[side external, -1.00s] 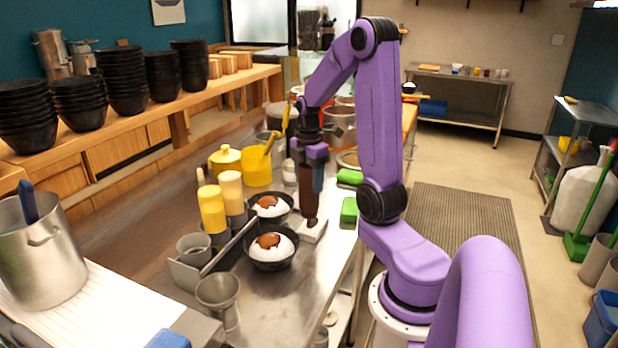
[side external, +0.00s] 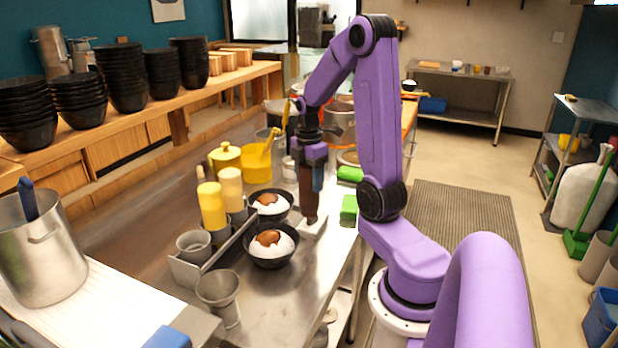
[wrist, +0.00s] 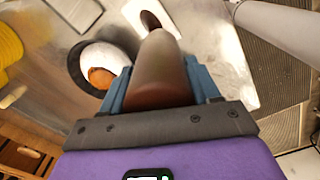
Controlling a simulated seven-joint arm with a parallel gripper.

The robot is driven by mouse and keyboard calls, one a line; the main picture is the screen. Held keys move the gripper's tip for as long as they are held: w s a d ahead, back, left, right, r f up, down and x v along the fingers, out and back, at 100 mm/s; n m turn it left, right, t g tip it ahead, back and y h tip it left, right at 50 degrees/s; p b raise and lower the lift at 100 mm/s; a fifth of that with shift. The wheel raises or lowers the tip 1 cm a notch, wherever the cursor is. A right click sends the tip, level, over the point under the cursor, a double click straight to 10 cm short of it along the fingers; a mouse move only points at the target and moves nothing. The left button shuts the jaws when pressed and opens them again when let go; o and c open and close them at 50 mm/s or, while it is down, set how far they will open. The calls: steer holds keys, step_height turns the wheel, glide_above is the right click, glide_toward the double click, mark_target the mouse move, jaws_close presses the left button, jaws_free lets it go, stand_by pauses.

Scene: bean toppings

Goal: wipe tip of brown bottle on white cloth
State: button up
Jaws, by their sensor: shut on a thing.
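My gripper (side external: 312,172) is shut on the brown bottle (side external: 309,200), which hangs tip down. The bottle also fills the middle of the wrist view (wrist: 160,72), between the blue fingers. The white cloth (side external: 313,229) lies on the steel counter at the bottle's lower end. In the wrist view the cloth (wrist: 132,12) shows beyond the bottle, with a dark shape on it near the tip. The tip looks at or very near the cloth; I cannot tell whether it touches.
Two black bowls of rice with brown topping, a nearer one (side external: 271,258) and a farther one (side external: 283,197), stand left of the cloth. A metal rack (side external: 188,272) holds yellow and cream bottles. Green pads (side external: 348,207) lie to the right, near the counter edge.

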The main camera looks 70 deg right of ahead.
steer(key=shift+d, duration=0.1)
steer(key=shift+d, duration=2.55)
steer(key=shift+a+f, duration=0.1)
steer(key=shift+a, duration=0.05)
steer(key=shift+a, duration=2.5)
steer(key=shift+r, duration=3.05)
steer(key=shift+r, duration=0.1)
